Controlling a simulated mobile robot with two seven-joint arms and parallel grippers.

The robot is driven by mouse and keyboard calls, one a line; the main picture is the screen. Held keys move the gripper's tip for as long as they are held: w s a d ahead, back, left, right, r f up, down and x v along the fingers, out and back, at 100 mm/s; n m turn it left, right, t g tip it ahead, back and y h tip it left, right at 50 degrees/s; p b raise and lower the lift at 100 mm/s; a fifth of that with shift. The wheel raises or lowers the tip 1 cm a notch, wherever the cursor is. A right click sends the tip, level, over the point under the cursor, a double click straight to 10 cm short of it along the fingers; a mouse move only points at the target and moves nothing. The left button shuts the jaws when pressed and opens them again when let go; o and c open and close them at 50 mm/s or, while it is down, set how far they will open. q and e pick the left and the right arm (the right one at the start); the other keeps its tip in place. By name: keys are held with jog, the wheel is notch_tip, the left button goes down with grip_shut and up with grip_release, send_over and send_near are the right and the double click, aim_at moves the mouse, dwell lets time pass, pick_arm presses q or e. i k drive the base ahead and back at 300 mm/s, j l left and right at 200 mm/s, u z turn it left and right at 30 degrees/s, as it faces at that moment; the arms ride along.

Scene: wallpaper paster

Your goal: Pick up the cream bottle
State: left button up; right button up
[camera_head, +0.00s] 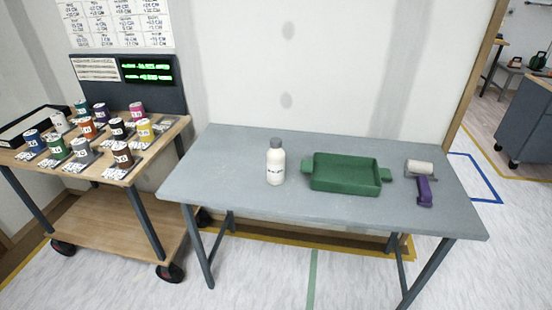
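The cream bottle (276,168) stands upright on the grey table (226,170), left of the table's middle. Neither of my grippers shows in the head view.
A green tray (345,186) with side handles lies right of the bottle. A paint roller with a purple handle (424,190) lies farther right. A wheeled wooden cart (110,220) with several colored cans stands at the left. A wall rises behind the table. The table's front left is clear.

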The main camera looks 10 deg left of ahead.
aim_at(275, 158)
jog(key=i+j, duration=0.15)
jog(key=j, duration=0.25)
jog(key=i+j, duration=0.1)
jog(key=j, duration=0.3)
jog(key=i+j, duration=0.15)
jog(key=j, duration=0.3)
jog(key=i+j+z, duration=0.1)
jog(key=j, duration=0.3)
jog(key=i+j, duration=0.15)
jog(key=j, duration=0.25)
jog(key=i+j, duration=0.15)
jog(key=j, duration=0.3)
jog(key=i+j, duration=0.1)
jog(key=j, duration=0.3)
